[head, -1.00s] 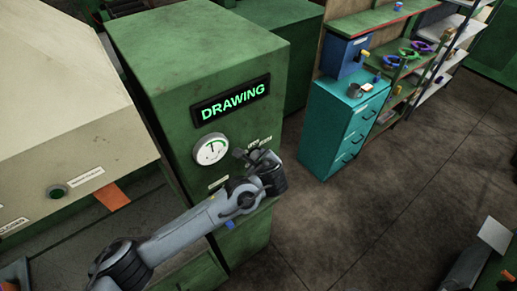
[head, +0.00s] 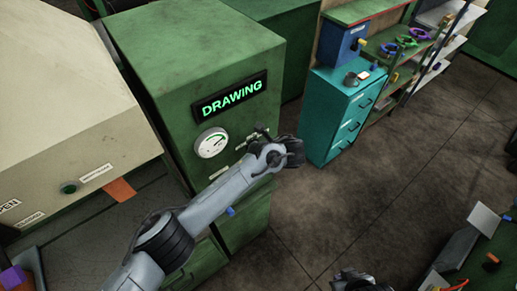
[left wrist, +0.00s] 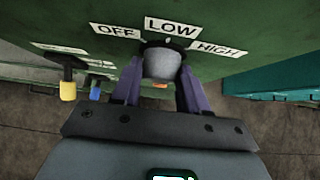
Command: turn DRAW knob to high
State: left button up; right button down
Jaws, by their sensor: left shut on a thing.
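The DRAW knob is a grey round knob (left wrist: 161,64) on the green cabinet (head: 205,65), under the labels OFF (left wrist: 117,32), LOW (left wrist: 172,27) and HIGH (left wrist: 216,49). My left gripper (left wrist: 160,86) is shut on the knob, with a purple finger on each side of it. Its pointer is hard to make out. In the head view, my left gripper (head: 262,134) is at the cabinet front and its wrist hides the knob. The lit sign (head: 231,96) reads DRAWING. A dark part at the bottom edge looks like my right gripper (head: 358,281); its fingers cannot be made out.
A round gauge (head: 211,143) is left of my left gripper. Yellow (left wrist: 68,89) and blue (left wrist: 94,93) tipped levers stick out left of the knob. A teal drawer cabinet (head: 338,112) stands to the right. Open floor (head: 400,170) lies right of the green cabinet.

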pick_arm(q)
jog(key=o, duration=1.1)
jog(key=shift+c, duration=0.2)
jog(key=shift+r, duration=0.1)
jog(key=b+v, duration=0.1)
jog(key=v, duration=0.9)
jog(key=shift+s+r+b, duration=0.2)
jog(key=shift+b, duration=0.1)
jog(key=shift+d, duration=0.2)
